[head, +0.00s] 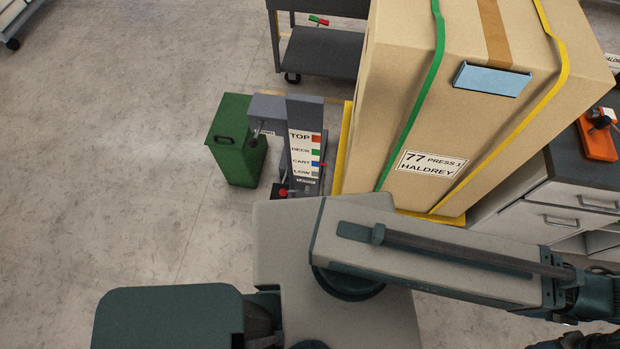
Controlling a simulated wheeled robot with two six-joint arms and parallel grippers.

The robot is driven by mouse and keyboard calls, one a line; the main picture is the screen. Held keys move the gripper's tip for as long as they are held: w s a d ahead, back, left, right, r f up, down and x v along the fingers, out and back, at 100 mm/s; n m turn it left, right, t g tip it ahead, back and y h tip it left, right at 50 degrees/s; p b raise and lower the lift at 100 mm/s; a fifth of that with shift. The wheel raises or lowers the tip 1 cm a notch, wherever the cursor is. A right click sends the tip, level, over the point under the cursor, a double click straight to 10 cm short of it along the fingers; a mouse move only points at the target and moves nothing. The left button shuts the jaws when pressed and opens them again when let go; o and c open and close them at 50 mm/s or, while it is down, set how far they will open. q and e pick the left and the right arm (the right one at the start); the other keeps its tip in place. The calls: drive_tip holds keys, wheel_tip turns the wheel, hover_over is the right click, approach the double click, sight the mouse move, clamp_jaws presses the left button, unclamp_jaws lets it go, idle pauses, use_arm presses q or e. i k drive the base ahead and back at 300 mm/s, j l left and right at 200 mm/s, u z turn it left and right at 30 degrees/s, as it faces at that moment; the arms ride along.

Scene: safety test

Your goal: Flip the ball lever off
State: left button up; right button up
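A grey post (304,145) stands on the floor left of a big carton, with a strip of labels reading TOP, DECK, CART and LOW. A lever with a dark ball end (253,142) sticks out at its upper left. A small red ball-shaped knob (283,192) shows at its foot. I cannot tell which of these is the ball lever, nor its on or off position. Neither of my grippers can be made out. My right arm reaches across the lower picture to the right edge, apart from the post.
The tall strapped carton (430,165) stands close right of the post. A green bin (236,150) stands just left of it. A dark cart (322,50) is behind. A cabinet (560,205) at right bears an orange device (596,140) with a black knob. The left floor is clear.

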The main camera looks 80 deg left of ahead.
sight(283, 192)
drive_tip(key=u, duration=3.35)
